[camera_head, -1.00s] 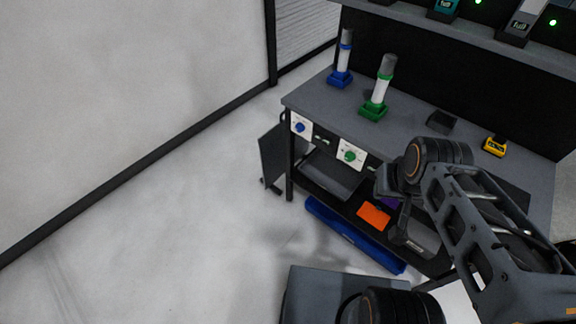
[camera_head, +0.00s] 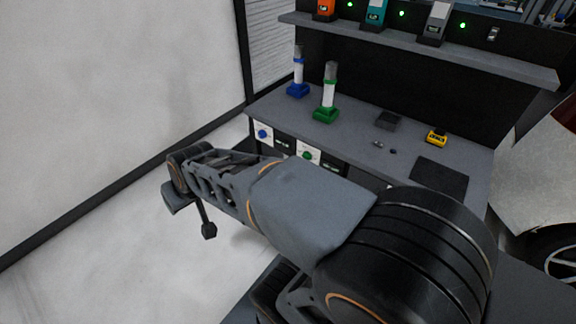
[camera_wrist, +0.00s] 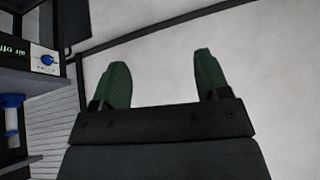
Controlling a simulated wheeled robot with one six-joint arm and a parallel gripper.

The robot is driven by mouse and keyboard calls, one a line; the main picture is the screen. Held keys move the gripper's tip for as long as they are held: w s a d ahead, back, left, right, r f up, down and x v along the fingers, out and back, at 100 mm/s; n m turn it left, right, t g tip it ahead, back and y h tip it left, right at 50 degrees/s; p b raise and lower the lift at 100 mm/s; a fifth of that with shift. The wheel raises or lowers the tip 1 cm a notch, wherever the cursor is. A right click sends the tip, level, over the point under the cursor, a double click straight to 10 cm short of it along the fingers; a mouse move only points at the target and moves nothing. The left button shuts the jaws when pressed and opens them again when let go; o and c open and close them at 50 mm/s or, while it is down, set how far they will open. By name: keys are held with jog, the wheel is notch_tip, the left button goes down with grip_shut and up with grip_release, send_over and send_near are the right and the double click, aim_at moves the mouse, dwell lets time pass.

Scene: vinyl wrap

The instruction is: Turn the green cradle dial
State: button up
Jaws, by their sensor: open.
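The green cradle dial (camera_head: 308,155) sits on a white plate on the front edge of the workbench, partly behind my arm in the head view. Above it on the bench stands the green cradle (camera_head: 326,114) with a white and grey cylinder upright in it. In the wrist view my gripper (camera_wrist: 160,80) is open and empty, its two green fingers apart over bare floor. The green dial is not in the wrist view. A blue dial (camera_wrist: 46,60) on its white plate shows at the left there, apart from the fingers.
The blue dial also shows in the head view (camera_head: 263,134), left of the green one. A blue cradle (camera_head: 298,90) holds another cylinder. A yellow device (camera_head: 437,137) and a dark tray (camera_head: 389,120) lie on the workbench (camera_head: 350,135). The floor at left is clear.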

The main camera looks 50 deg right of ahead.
aim_at(305, 158)
jog(key=w+d+f+m+t+h+b, duration=0.2)
jog(key=w+d+f+m+h+b, duration=0.2)
jog(key=w+d+f, duration=0.3)
jog(key=w+d+f+m+t+h+b, duration=0.25)
jog(key=w+d+f+m+b, duration=0.2)
jog(key=d+f, duration=0.4)
jog(key=s+d+f+m+g+h+b, duration=0.35)
jog(key=s+d+f+g+h, duration=0.2)
jog(key=d, duration=0.45)
jog(key=s+d+f+m+g+h+b, duration=0.3)
jog(key=s+d+f+m+g+h, duration=0.3)
jog(key=d, duration=0.4)
jog(key=shift+n+t+h, duration=0.3)
jog(key=shift+n+t, duration=0.1)
jog(key=shift+n, duration=0.3)
jog(key=d, duration=0.8)
jog(key=d+r+b, duration=0.1)
jog(key=d, duration=0.3)
jog(key=shift+s+r, duration=0.1)
jog(key=shift+s, duration=0.05)
jog(key=shift+d, duration=0.55)
